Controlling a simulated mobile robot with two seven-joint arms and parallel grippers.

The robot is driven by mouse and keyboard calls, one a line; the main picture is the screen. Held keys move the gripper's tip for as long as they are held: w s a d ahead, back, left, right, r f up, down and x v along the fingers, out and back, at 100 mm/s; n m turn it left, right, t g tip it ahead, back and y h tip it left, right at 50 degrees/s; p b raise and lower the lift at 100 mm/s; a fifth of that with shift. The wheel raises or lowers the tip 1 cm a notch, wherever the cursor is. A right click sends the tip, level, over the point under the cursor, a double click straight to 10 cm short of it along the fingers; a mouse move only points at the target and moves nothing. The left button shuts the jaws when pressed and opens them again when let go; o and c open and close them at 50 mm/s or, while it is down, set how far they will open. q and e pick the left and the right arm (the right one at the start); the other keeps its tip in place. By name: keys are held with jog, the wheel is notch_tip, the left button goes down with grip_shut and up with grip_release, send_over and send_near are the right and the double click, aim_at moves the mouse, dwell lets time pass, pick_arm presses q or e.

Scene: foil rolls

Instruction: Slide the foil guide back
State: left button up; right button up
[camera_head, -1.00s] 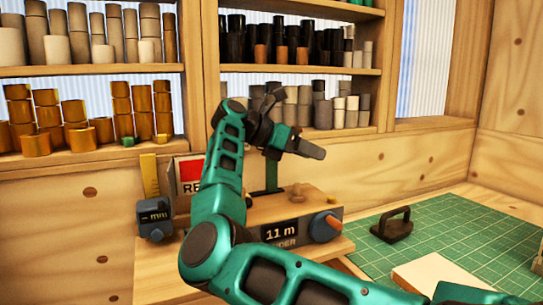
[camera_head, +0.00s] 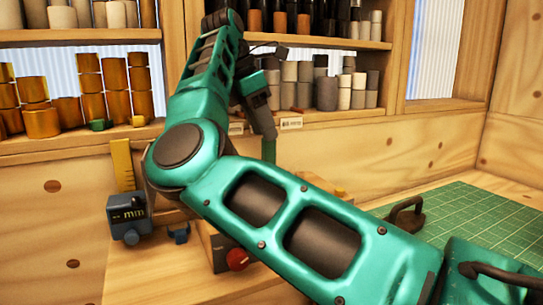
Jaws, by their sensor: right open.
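My right arm reaches in from the lower right and covers most of the winder on the bench. Its gripper (camera_head: 262,105) is open and points downward above the winder, in front of the shelves; I see nothing between its fingers. A green upright post (camera_head: 269,151) of the winder shows just below the gripper. The winder's dark front with a red knob (camera_head: 237,260) shows under my arm. I cannot tell the foil guide apart, as my arm hides much of the winder. My left gripper is out of view.
A blue gauge (camera_head: 128,215) marked mm, with a yellow ruler (camera_head: 123,165) behind it, stands left of the winder. Shelves with orange rolls (camera_head: 90,90) and grey rolls (camera_head: 326,92) stand behind. A dark-handled tool (camera_head: 406,214) sits on the green cutting mat (camera_head: 490,220).

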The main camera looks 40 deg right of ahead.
aim_at(272, 148)
jog(key=x, duration=0.6)
jog(key=shift+r, duration=0.1)
jog(key=shift+c, duration=0.3)
grip_shut()
